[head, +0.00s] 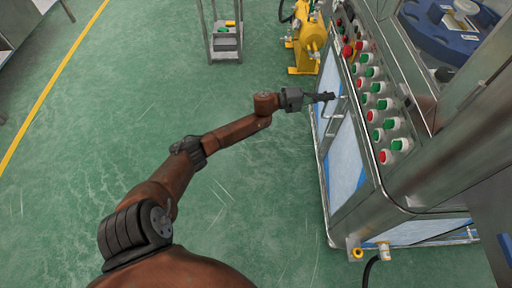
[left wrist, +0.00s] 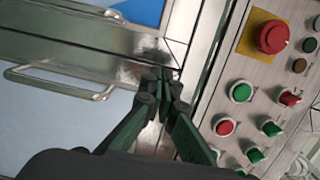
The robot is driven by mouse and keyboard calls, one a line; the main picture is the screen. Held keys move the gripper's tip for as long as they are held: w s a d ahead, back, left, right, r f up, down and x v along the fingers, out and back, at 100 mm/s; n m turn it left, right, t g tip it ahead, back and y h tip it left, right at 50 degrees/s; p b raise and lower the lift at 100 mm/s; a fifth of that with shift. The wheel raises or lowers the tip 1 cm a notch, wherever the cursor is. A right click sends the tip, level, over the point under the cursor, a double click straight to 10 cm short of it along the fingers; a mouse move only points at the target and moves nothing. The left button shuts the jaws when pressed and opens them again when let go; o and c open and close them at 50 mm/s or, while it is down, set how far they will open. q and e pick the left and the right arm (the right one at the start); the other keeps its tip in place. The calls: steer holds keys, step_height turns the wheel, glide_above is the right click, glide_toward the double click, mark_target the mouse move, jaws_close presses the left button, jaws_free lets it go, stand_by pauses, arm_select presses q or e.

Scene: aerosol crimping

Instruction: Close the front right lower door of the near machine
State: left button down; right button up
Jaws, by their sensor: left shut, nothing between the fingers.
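The near machine (head: 400,130) stands at the right with blue-and-white panel doors in metal frames on its side below the buttons. One door panel (head: 345,165) shows in the head view; I cannot tell surely whether it is fully shut. My left gripper (head: 330,97) is shut and empty, with its tips at the machine's side near a metal door handle (head: 335,120). In the left wrist view the shut fingertips (left wrist: 165,82) are close to the frame's metal edge, right of a bar handle (left wrist: 65,82) on a pale door panel (left wrist: 50,125). Contact is unclear. My right gripper is not in view.
A sloped panel (head: 372,100) with several red and green buttons lies right beside my left gripper; a red emergency button (left wrist: 272,36) shows in the left wrist view. A yellow machine (head: 308,40) and a metal rack (head: 225,40) stand behind.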

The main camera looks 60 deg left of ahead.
arm_select(q)
steer(key=s+a, duration=0.5)
steer(key=a, duration=0.6)
steer(key=shift+s+a+p, duration=0.15)
steer(key=shift+a+p, duration=0.2)
steer(key=shift+a, duration=0.05)
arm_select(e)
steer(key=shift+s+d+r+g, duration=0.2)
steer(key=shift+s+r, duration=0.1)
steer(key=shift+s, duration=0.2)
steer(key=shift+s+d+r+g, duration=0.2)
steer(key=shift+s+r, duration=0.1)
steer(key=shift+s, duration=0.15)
